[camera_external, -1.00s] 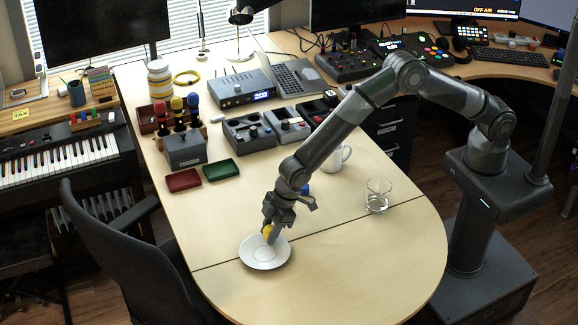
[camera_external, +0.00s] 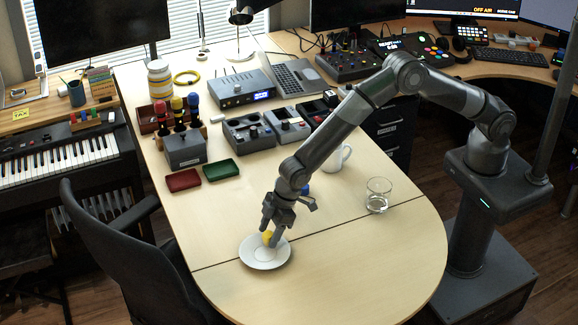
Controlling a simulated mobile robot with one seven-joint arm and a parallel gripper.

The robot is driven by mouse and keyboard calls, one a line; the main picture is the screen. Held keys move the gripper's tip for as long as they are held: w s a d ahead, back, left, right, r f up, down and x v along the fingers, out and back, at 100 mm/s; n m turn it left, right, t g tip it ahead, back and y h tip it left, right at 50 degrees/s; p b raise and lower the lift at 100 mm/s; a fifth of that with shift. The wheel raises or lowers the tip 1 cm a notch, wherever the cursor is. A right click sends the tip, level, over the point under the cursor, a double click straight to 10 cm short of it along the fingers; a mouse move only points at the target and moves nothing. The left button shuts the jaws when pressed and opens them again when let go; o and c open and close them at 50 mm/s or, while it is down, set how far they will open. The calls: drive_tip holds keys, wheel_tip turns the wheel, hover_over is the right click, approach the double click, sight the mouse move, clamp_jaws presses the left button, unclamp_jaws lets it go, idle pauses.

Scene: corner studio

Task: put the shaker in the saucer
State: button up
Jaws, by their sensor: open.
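A white saucer (camera_external: 252,260) lies on the light wooden table near its rounded front end. A small yellow shaker (camera_external: 267,238) is at the saucer, right at my fingertips; it looks to be resting in the saucer, though my fingers partly hide it. My gripper (camera_external: 271,232) is open and points down over the saucer, with its fingers around or beside the shaker; I cannot tell whether a finger touches it.
A clear glass (camera_external: 378,195) stands to the right and a white mug (camera_external: 338,158) stands behind my arm. Red (camera_external: 183,180) and green (camera_external: 222,169) trays lie further back. The table front is clear. A black chair (camera_external: 120,250) stands at the left.

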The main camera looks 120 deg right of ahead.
drive_tip(key=s+a+f+v, duration=0.1)
drive_tip(key=s+v, duration=0.1)
drive_tip(key=v, duration=1.1)
drive_tip(key=s+a+v, duration=0.1)
drive_tip(key=v, duration=1.2)
drive_tip(key=s+r, duration=0.9)
drive_tip(key=s, duration=0.5)
drive_tip(key=s+a+t, duration=0.1)
drive_tip(key=s+a, duration=0.1)
drive_tip(key=s, duration=2.4)
drive_tip(key=shift+r, duration=0.4)
drive_tip(key=shift+o, duration=0.4)
drive_tip(key=shift+s, duration=0.1)
